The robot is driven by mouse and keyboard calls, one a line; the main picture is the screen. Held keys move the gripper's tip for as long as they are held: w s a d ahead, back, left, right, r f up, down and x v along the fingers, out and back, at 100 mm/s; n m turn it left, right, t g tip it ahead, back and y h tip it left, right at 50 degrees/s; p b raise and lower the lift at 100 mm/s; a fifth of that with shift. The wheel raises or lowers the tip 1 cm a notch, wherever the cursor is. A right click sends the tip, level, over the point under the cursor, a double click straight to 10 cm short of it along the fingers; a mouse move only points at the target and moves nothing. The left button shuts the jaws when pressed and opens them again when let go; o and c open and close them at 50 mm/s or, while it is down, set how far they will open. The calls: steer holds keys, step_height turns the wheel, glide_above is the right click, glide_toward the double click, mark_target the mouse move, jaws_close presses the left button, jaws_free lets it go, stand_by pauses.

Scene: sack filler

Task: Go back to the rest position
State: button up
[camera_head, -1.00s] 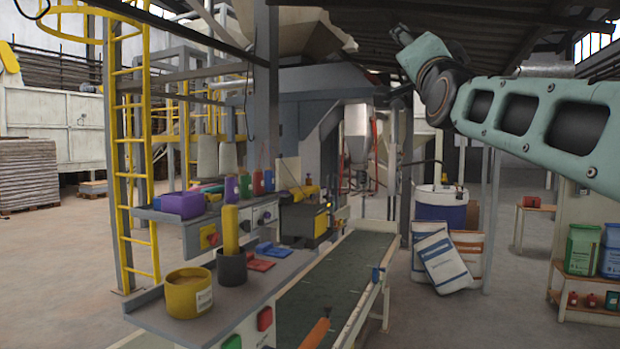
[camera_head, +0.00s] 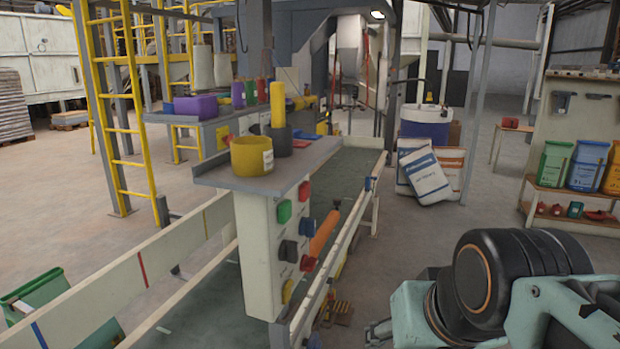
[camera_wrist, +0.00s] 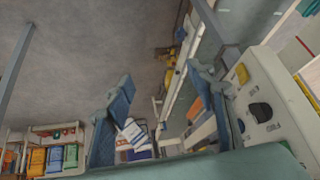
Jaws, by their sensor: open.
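My gripper (camera_wrist: 160,105) shows in the wrist view with its two blue-grey fingers spread apart and nothing between them. Beyond the fingers are floor, the conveyor frame and leaning sacks, all at a distance. In the head view my arm is at the lower right, and the fingers cannot be made out clearly there. The control panel (camera_head: 262,250) with several coloured buttons stands left of my arm, apart from it. It also shows at the right of the wrist view (camera_wrist: 275,105).
The conveyor (camera_head: 350,170) runs along behind the panel. A yellow pot (camera_head: 251,157) stands on the panel's top shelf. White sacks (camera_head: 426,178) lean by a blue drum (camera_head: 424,128). A shelf (camera_head: 560,197) with coloured bags stands at the right.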

steer(key=s+f+g+p, duration=0.1)
steer(key=s+f+p, duration=0.1)
steer(key=s, duration=0.2)
step_height(320, 180, up, 21)
steer(key=p, duration=2)
steer(key=shift+w, duration=0.2)
steer(key=shift+a, duration=0.1)
steer(key=shift+c, duration=0.5)
